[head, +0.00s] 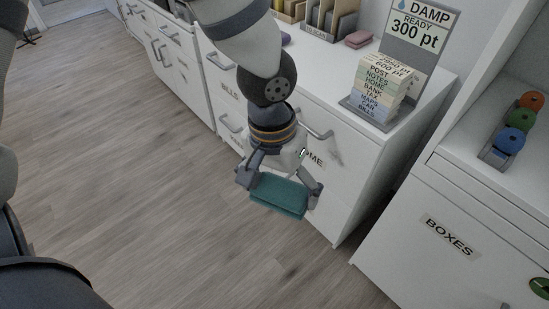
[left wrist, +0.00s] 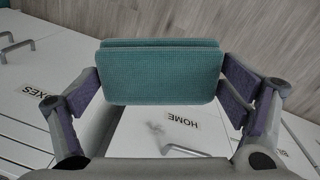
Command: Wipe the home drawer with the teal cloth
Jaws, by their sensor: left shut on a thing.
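My left gripper (head: 279,187) is shut on the teal cloth (head: 280,194), a thick folded pad held flat between its fingers. The cloth also fills the upper middle of the left wrist view (left wrist: 160,72), with a finger at each end. The home drawer (left wrist: 175,128) is a white front with a HOME label and a metal handle, with a grey smudge left of the label. In the head view the home drawer (head: 338,158) is partly hidden behind my left gripper and wrist. The cloth is in front of the drawer; I cannot tell whether they touch. My right gripper is not in view.
A DAMP sign (head: 421,40) and a stack of labelled blocks (head: 383,90) stand on the cabinet top. A BOXES cabinet (head: 440,235) is at the right, below a rack of coloured rolls (head: 516,132). The wood floor (head: 130,200) at left is clear.

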